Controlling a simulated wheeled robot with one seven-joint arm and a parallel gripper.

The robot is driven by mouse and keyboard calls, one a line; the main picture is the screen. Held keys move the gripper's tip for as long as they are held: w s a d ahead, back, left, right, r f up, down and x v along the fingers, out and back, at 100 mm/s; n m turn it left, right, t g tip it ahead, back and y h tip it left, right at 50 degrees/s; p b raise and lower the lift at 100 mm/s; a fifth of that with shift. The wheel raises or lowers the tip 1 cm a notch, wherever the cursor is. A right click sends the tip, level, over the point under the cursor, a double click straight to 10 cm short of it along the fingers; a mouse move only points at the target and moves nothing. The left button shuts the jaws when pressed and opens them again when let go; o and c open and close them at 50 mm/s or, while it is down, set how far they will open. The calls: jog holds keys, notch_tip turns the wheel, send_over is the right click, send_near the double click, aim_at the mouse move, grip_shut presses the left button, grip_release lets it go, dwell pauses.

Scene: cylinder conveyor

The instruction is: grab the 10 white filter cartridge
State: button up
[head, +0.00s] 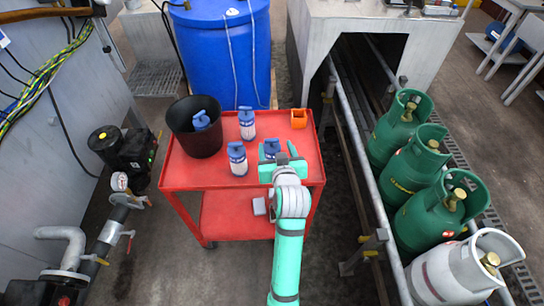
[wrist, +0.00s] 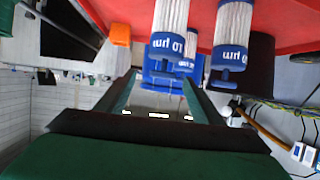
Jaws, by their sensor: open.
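White filter cartridges with blue caps stand on the red cart. One (head: 272,147) is right at my gripper, partly hidden by it; in the wrist view, which is upside down, this cartridge (wrist: 171,18) reads 10 µm. A second (head: 237,160) stands to its left, also marked 10 µm in the wrist view (wrist: 235,28). A third (head: 246,124) stands farther back. My gripper (head: 281,150) is open. In the wrist view, its fingers (wrist: 159,82) are spread with the nearest cartridge in front of them; I cannot tell whether it is between the tips.
A black bin (head: 194,142) with another blue-capped item (head: 201,120) stands on the cart's left. An orange box (head: 299,118) sits at the back right. A blue drum (head: 222,50) is behind the red cart (head: 200,178). Gas cylinders (head: 412,170) line the conveyor at right.

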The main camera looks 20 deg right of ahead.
aim_at(272, 141)
jog(key=shift+a+r+x, duration=0.15)
jog(key=shift+x, duration=1.2)
jog(key=shift+a+r+x, duration=0.1)
jog(key=shift+a+x, duration=0.05)
jog(key=shift+x, duration=1.25)
jog(key=shift+w, duration=0.1)
grip_shut()
